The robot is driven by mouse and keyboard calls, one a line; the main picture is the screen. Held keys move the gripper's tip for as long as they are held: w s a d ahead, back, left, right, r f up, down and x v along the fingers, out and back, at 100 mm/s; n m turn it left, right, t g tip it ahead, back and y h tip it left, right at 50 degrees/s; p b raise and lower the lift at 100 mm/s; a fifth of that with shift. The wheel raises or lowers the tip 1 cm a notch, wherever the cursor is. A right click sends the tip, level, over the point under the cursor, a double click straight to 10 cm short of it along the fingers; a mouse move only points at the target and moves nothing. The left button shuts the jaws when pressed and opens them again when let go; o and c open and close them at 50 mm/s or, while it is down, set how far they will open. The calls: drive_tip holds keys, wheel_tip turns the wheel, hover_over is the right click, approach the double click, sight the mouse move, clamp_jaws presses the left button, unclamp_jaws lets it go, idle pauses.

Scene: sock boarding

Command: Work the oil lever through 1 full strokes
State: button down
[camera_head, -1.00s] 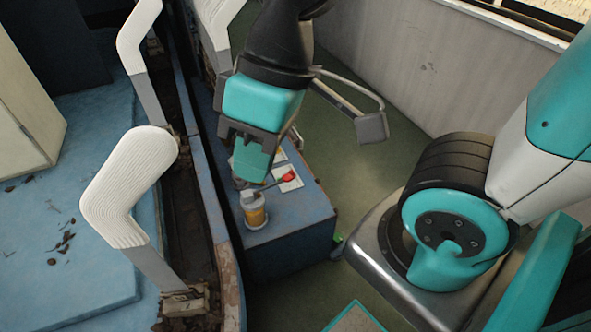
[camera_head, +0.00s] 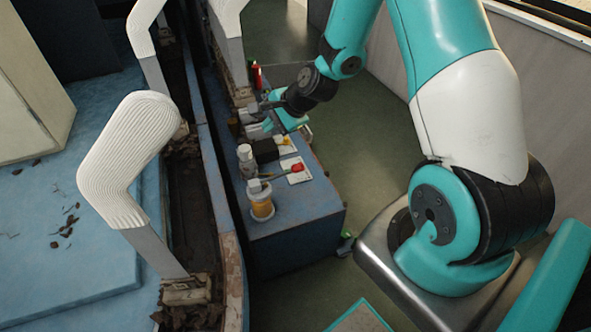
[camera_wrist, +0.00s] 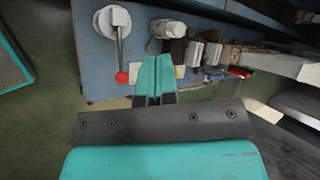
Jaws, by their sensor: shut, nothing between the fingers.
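The oil lever (camera_head: 280,175) is a thin rod running from the grey cap of an amber jar (camera_head: 261,206) to a red knob (camera_head: 297,167). The jar stands at the near end of a blue box, and the knob lies over a white card. In the wrist view the red knob (camera_wrist: 121,77) shows left of my fingers, with the jar's cap (camera_wrist: 112,20) above it. My gripper (camera_wrist: 156,62) is shut and empty, apart from the lever. In the head view my gripper (camera_head: 290,121) is farther back along the box, its tips hard to make out.
A white-capped bottle (camera_head: 246,160) and a black block (camera_head: 265,150) stand beyond the jar on the blue box (camera_head: 300,215). More grey fittings stand farther back. White ribbed sock forms (camera_head: 125,160) rise along the left.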

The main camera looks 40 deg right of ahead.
drive_tip(key=d+f+m+t+h, duration=0.1)
drive_tip(key=d+f+m, duration=0.4)
drive_tip(key=d+f, duration=0.1)
drive_tip(key=shift+w+d+f, duration=0.15)
drive_tip(key=shift+w+f, duration=0.1)
drive_tip(key=shift+f, duration=0.45)
drive_tip(key=shift+f+b, duration=0.1)
drive_tip(key=shift+b, duration=0.2)
drive_tip(key=b, duration=0.7)
hover_over(295, 169)
wheel_tip(295, 169, down, 8)
drive_tip(key=shift+w+r, duration=0.15)
drive_tip(key=shift+r, duration=0.05)
drive_tip(key=shift+f, duration=0.45)
drive_tip(key=shift+f, duration=0.15)
drive_tip(key=shift+f+b, duration=0.3)
drive_tip(key=shift+b, duration=0.05)
